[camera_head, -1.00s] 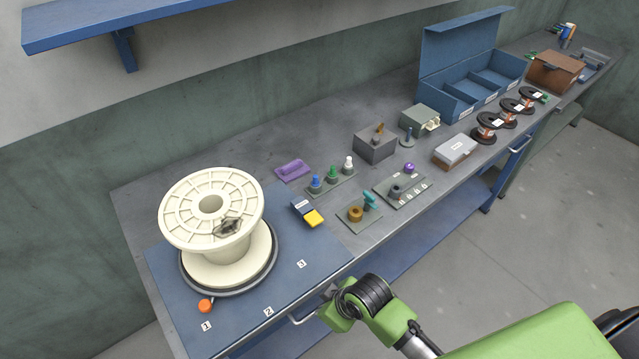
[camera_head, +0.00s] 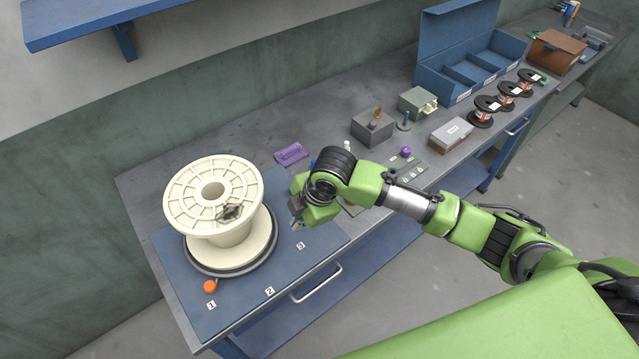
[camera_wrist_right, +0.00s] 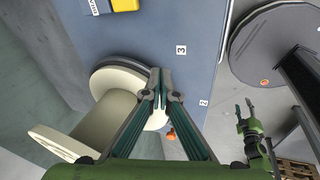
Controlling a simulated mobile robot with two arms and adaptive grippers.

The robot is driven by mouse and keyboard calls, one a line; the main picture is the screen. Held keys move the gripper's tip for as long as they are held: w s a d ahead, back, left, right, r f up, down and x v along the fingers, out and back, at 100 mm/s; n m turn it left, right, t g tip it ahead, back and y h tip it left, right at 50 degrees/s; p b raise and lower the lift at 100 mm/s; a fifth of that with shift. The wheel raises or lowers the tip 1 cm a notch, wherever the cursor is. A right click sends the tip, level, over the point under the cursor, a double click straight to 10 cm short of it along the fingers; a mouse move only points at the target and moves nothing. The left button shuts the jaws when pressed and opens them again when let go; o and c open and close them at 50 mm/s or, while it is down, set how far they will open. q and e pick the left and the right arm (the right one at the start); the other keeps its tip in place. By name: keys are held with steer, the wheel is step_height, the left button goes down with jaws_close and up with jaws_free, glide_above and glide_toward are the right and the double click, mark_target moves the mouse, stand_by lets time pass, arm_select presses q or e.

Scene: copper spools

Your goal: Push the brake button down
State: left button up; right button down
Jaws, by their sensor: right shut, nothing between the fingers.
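A yellow pedal-like piece (camera_wrist_right: 125,5) on a dark base with a small white label (camera_wrist_right: 93,6) shows at the top edge of the right wrist view. It looks like the brake button; the label is too small to read. My right arm hides it in the head view. My right gripper (camera_head: 296,222) is over the blue mat, right of the cream spool. In the wrist view its fingertips (camera_wrist_right: 161,72) meet with nothing between them, apart from the yellow piece. My left gripper (camera_wrist_right: 244,106) shows at the right of the wrist view, with its fingers apart.
The big cream spool (camera_head: 210,195) stands on a round base on the blue mat (camera_head: 180,290), with an orange knob (camera_head: 210,286) in front. A purple piece (camera_head: 291,154) and a grey box (camera_head: 372,126) stand behind my arm.

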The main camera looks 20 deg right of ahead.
steer(key=w+d+r+n+h, duration=0.1)
steer(key=w+d+r+n, duration=0.15)
steer(key=w+d, duration=0.5)
steer(key=shift+m, duration=0.25)
steer(key=b+x, duration=0.2)
steer(key=b, duration=0.1)
steer(key=b+x, duration=0.3)
steer(key=b, duration=0.1)
steer(key=shift+s+f, duration=0.2)
steer(key=shift+f, duration=0.05)
steer(key=shift+f+b, duration=0.55)
steer(key=shift+f, duration=1.25)
steer(key=p+v, duration=0.1)
steer(key=p, duration=0.1)
steer(key=p+v, duration=0.1)
steer(key=v, duration=0.1)
steer(key=w+p+v, duration=0.1)
steer(key=p+v, duration=0.1)
steer(key=shift+a+r+p, duration=0.1)
steer(key=shift+a+p, duration=0.15)
steer(key=shift+p, duration=0.05)
